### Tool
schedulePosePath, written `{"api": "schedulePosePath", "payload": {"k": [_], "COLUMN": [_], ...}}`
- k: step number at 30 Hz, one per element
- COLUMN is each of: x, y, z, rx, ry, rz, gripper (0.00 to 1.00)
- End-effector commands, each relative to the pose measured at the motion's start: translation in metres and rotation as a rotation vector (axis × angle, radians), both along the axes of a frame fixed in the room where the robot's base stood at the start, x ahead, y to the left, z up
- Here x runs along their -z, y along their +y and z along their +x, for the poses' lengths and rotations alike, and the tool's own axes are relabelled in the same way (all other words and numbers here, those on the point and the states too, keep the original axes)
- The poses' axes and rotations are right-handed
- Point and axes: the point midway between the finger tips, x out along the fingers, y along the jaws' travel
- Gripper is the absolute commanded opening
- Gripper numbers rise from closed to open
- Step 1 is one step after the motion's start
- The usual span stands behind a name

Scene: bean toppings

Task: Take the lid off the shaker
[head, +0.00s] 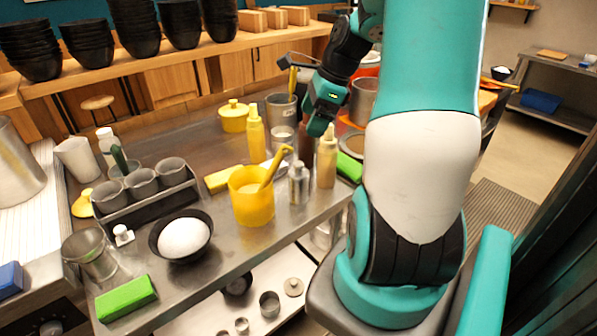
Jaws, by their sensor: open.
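A small silver container (299,185) with a narrower top stands near the table's front edge, right of the yellow jug. It looks like the shaker, with its lid seemingly on. My gripper (316,128) hangs above and behind it, among the squeeze bottles, apart from the silver container. It is open; its fingertips are small and partly hidden. A dark red bottle (305,145) stands just below my gripper; I cannot tell whether they touch.
A yellow jug (251,205) with a ladle stands left of the container, and a tan squeeze bottle (326,160) close on its right. A yellow bottle (255,135) stands behind. A black bowl (160,247) with white contents and a green block (126,298) lie front left.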

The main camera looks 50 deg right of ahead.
Motion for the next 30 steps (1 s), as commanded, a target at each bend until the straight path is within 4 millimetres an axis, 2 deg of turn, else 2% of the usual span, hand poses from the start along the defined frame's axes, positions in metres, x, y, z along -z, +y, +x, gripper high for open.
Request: {"api": "schedulePosePath", "payload": {"k": [1,3,6,8,21,30], "x": [0.004,0.007,0.014,0.022,0.107,0.128], "y": [-0.017,-0.031,-0.039,-0.038,-0.021,-0.016], "z": [-0.009,-0.017,-0.021,-0.019,0.014,0.025], "rx": [0.102,0.199,0.265,0.276,0.27,0.27], "ry": [0.013,0.024,0.034,0.035,0.036,0.035], "rz": [0.024,0.047,0.066,0.07,0.069,0.067], "gripper": [0.9,0.9,0.9,0.9,0.9,0.9]}}
